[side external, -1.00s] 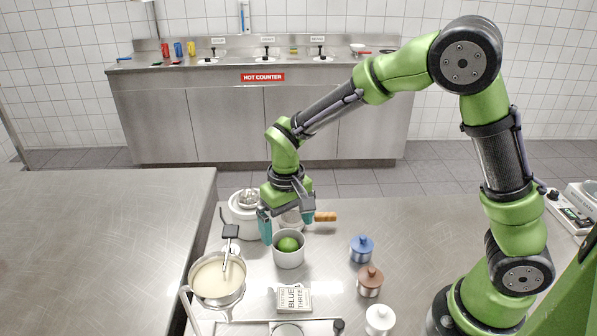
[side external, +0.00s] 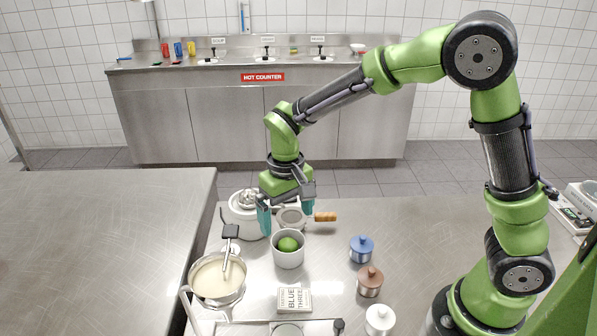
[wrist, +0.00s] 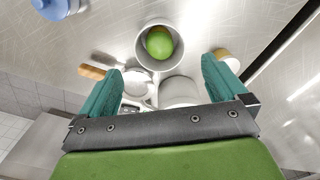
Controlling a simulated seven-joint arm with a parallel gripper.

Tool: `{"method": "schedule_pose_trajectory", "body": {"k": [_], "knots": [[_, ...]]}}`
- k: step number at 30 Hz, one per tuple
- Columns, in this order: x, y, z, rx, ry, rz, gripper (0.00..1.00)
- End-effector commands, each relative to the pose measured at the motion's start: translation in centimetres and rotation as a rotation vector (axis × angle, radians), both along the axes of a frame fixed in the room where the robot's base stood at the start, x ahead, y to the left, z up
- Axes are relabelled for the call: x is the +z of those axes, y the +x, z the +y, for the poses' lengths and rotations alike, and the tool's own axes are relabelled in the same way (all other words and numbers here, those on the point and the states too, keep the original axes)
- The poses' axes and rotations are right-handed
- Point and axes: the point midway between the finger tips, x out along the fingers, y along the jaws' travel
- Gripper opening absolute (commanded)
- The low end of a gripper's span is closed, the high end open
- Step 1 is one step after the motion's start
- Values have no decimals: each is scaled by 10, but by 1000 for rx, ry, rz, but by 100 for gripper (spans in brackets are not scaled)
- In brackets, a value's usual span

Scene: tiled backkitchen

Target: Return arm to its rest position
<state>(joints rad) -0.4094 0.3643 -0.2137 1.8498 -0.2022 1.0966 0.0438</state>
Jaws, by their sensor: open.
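My gripper (side external: 286,218) is open and empty, its two teal fingers wide apart. In the side external view it hangs above the table behind the white pot (side external: 289,256), which holds a green lime (side external: 288,244). In the wrist view the teal fingers (wrist: 162,90) show on both sides, with the pot (wrist: 175,62) and lime (wrist: 159,43) beyond them and nothing between the fingers. My arm is bent high over the table from its base at the right.
A white juicer (side external: 246,222) and a wooden-handled strainer (side external: 292,217) stand close below my gripper. A pan of pale liquid (side external: 216,277) with a utensil is at the left.

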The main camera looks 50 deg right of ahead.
Motion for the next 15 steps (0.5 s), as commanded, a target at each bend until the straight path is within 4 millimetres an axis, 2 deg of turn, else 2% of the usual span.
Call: {"method": "schedule_pose_trajectory", "body": {"k": [6,15], "knots": [[12,0,0,0,0,0,99],[13,0,0,2,0,-1,99]]}}
